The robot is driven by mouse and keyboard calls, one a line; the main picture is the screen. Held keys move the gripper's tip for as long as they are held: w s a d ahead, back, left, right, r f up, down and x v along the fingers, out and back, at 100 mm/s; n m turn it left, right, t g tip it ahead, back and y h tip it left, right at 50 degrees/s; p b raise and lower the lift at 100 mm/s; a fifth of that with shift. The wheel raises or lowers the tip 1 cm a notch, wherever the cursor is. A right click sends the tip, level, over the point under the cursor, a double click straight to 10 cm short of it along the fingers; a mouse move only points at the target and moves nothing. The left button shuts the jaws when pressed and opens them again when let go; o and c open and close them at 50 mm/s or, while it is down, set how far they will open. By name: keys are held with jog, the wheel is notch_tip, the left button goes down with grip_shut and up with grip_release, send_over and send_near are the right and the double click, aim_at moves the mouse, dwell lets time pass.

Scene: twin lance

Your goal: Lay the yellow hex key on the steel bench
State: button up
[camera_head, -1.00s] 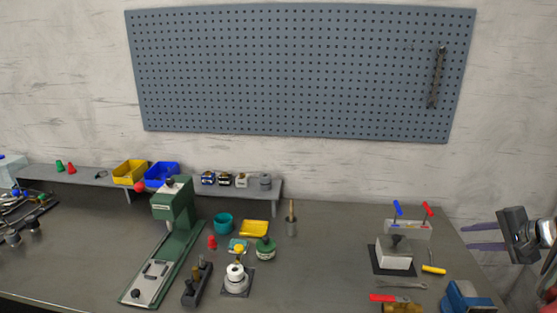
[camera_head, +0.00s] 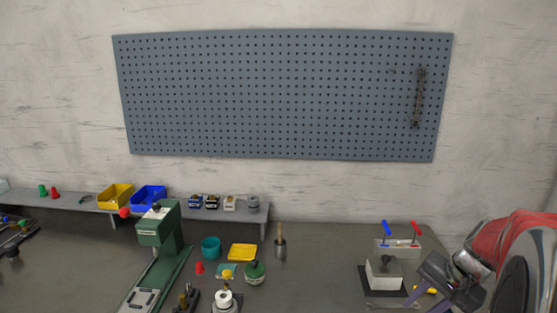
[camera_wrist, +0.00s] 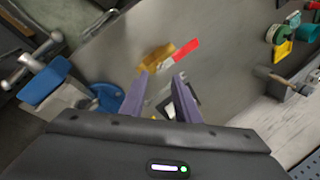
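A yellow handle (camera_head: 432,291), likely the yellow hex key, shows low at the right in the head view. A dark and white shape, probably part of the stand, shows between and behind the fingers.
A green press (camera_head: 160,235) stands further left.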

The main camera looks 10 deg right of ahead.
jog(key=s+a+r+n, duration=0.2)
jog(key=s+a+n, duration=0.1)
jog(key=a, duration=0.6)
jog(key=s+a+r+n+t+h, duration=0.1)
jog(key=s+a+r+n, duration=0.2)
jog(key=a, duration=0.7)
jog(key=s+a+r+n, duration=0.2)
jog(key=a+n, duration=0.3)
jog(key=a, duration=0.5)
jog(key=shift+s+r+n+t+h, duration=0.3)
jog(key=shift+s+n+t, duration=0.1)
jog(key=shift+s, duration=0.1)
